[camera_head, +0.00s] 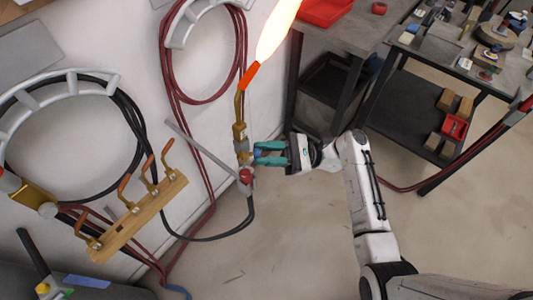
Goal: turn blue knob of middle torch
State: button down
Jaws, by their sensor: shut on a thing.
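The middle torch (239,130) stands upright near the wall, with a brass body and an orange-red tip. A large bright flame (274,32) rises from the tip. The blue knob (258,153) shows on the right side of the torch's lower body, partly hidden between the fingers. My gripper (262,153) reaches in from the right with its teal fingers shut on the blue knob. A red knob (245,176) sits just below, on the lower part of the torch.
A wooden rack (140,218) with several copper-coloured hooked tips stands at lower left. Red hoses (170,80) and a black hose (222,237) hang around the torch. Workbenches (350,30) stand at upper right. The floor (280,240) below my arm is clear.

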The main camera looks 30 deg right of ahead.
jog(key=n+g, duration=0.2)
jog(key=n, duration=0.2)
jog(key=n+g+b, duration=0.1)
jog(key=n+g, duration=0.1)
jog(key=n, duration=0.2)
jog(key=shift+w+d+r+n, duration=0.1)
jog(key=shift+w+n, duration=0.05)
jog(key=shift+n, duration=0.15)
jog(key=c, duration=0.9)
grip_release()
jog(key=b+v, duration=0.5)
jog(key=v, duration=0.5)
jog(key=shift+d+b, duration=0.35)
jog(key=shift+d, duration=0.1)
